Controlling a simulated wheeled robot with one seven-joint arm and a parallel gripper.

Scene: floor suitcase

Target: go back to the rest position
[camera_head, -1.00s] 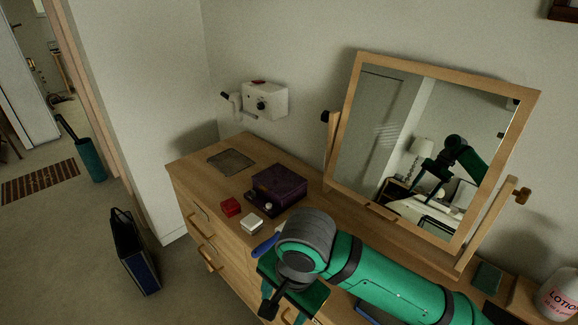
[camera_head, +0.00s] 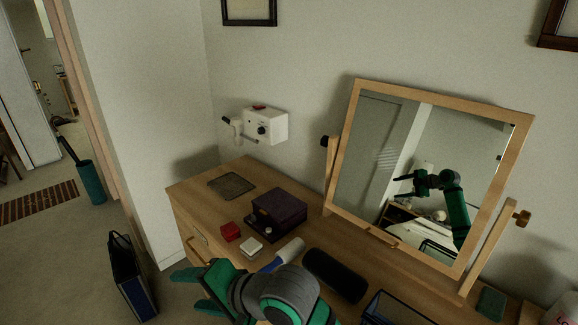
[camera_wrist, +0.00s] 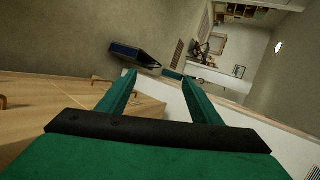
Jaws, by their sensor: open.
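My gripper (camera_wrist: 160,85) shows in the wrist view with its two green fingers spread wide and nothing between them. In the head view my gripper (camera_head: 195,288) is in front of the dresser's near left edge, pointing left, with my dark grey wrist behind it. The wooden dresser (camera_head: 200,205) stands below the mirror (camera_head: 425,170), which reflects my arm. My gripper is apart from the small items on the dresser top.
On the dresser are a dark purple box (camera_head: 278,210), a red box (camera_head: 230,232), a white box (camera_head: 250,246), a dark cylinder (camera_head: 335,275) and a grey mat (camera_head: 231,185). A dark blue bag (camera_head: 132,278) stands on the floor at left. A green bin (camera_head: 91,182) is farther back.

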